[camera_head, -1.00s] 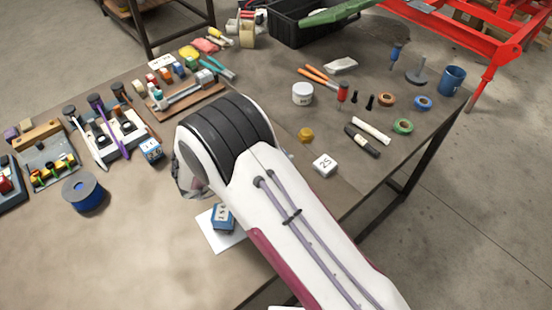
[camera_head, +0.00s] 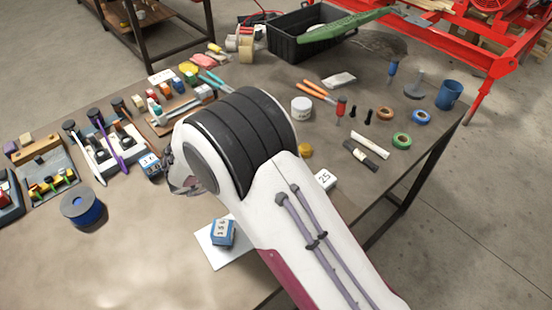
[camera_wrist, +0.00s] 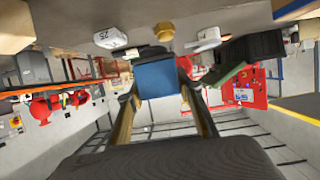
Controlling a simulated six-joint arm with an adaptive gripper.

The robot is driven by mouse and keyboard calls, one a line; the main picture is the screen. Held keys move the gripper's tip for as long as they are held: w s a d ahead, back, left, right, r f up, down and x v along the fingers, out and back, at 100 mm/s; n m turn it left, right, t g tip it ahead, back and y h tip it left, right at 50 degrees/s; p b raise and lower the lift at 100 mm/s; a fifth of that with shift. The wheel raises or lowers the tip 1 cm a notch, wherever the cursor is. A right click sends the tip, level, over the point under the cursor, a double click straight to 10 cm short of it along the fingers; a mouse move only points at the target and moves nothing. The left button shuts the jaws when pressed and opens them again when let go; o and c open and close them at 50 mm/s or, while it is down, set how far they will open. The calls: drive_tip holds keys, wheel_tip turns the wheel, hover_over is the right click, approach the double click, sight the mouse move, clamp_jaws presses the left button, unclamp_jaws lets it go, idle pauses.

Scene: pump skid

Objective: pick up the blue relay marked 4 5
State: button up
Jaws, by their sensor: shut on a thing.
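In the wrist view my gripper (camera_wrist: 159,92) is shut on a blue block (camera_wrist: 157,78). It sits between the two fingers, and no marking shows on the side facing me, so I cannot tell whether it reads 4 5. In the head view my arm hides the gripper and this block. A blue relay with a white marked face (camera_head: 222,233) sits on a white sheet (camera_head: 210,254) below my arm. Another blue relay with a pale label (camera_head: 150,166) stands by the rack at left. I cannot read either marking surely.
A blue spool (camera_head: 83,208) stands at left. A white block marked 25 (camera_head: 325,180) and a yellow nut (camera_head: 305,150) lie right of my arm. Tape rolls, pliers and a white jar (camera_head: 301,108) crowd the back and right. The front left of the table is clear.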

drive_tip(key=shift+r, duration=1.1)
